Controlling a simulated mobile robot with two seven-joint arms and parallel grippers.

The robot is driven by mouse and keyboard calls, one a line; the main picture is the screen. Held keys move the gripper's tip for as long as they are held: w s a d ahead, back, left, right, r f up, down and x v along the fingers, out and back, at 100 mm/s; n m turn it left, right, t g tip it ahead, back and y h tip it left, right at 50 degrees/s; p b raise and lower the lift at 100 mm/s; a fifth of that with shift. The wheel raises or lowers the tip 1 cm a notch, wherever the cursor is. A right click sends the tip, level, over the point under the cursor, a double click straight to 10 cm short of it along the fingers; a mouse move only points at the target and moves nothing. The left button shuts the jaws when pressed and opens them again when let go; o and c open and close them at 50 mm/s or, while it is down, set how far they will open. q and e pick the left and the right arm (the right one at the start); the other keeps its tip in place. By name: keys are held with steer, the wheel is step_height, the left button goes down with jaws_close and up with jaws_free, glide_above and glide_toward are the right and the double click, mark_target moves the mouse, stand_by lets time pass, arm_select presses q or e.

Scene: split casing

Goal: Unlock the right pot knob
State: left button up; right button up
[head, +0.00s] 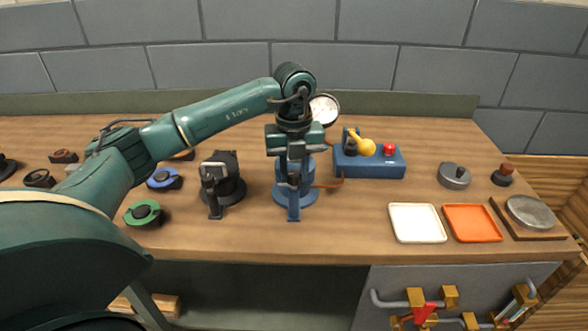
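A blue round fixture (307,198) with an upright front post stands at mid-table; it looks like the right one of two pot-like fixtures. The left one is black (234,191), with a similar post and a grey block on top. My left gripper (293,162) points down from above onto the top of the blue fixture. It covers the fixture's top, so any knob there is hidden. I cannot tell whether the fingers touch it or are open or shut. My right gripper is not in view.
A dial gauge (324,109) stands behind my gripper. A blue box (372,166) with a yellow lever and red button is to the right. White (418,223) and orange (472,223) trays lie at front right. Green (145,213) and blue (164,179) discs are at left.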

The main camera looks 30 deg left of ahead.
mark_target(294, 173)
arm_select(q)
steer(key=o, duration=0.4)
steer(key=shift+o, duration=0.2)
steer(key=shift+r, duration=0.1)
step_height(294, 173, up, 13)
stand_by(0.6)
